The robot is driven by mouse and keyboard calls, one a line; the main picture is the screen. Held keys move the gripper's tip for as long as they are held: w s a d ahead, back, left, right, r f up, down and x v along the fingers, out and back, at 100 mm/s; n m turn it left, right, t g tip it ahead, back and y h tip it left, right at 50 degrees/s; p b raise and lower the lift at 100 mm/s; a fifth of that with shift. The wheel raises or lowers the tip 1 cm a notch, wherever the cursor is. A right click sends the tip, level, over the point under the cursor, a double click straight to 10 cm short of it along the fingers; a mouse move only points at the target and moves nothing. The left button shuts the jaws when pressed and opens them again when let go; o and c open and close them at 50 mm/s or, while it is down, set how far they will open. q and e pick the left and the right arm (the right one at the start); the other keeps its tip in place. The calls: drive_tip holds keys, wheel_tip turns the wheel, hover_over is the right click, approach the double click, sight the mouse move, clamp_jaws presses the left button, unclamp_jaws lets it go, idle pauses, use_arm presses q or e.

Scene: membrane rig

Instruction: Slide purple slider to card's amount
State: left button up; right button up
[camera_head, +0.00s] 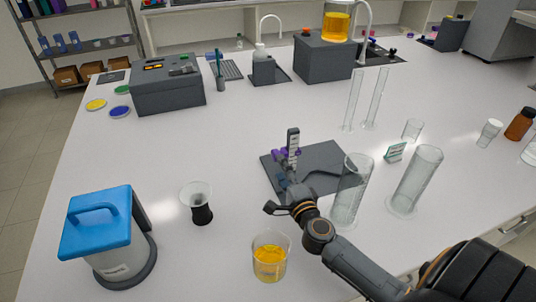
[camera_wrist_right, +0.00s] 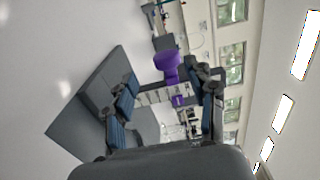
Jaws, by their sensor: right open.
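The purple slider (camera_head: 280,155) is on the upright scale post (camera_head: 293,141) of the membrane rig, which stands on a dark grey base plate (camera_head: 325,160). My right gripper (camera_head: 283,192) is open in front of the post, partly covering its lower part. In the right wrist view, the purple slider (camera_wrist_right: 167,66) and the scale bar (camera_wrist_right: 155,97) show between and just beyond the open fingers (camera_wrist_right: 164,84). I cannot tell whether a finger touches them. The small card (camera_head: 396,151) stands right of the plate; its amount is too small to read. My left gripper is not in view.
Clear glass cylinders (camera_head: 415,182) stand right of the rig, one close to my right arm (camera_head: 350,270). A beaker of yellow liquid (camera_head: 270,257) is in front. A black-based glass (camera_head: 200,203) and a blue-lidded container (camera_head: 103,235) stand left. The table's left-middle is clear.

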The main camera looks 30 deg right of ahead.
sight(275, 155)
drive_tip(key=x, duration=0.6)
drive_tip(key=shift+r, duration=0.55)
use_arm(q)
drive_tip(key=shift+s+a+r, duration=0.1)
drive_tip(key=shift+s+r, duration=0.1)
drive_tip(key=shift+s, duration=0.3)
use_arm(e)
drive_tip(key=shift+s, duration=0.1)
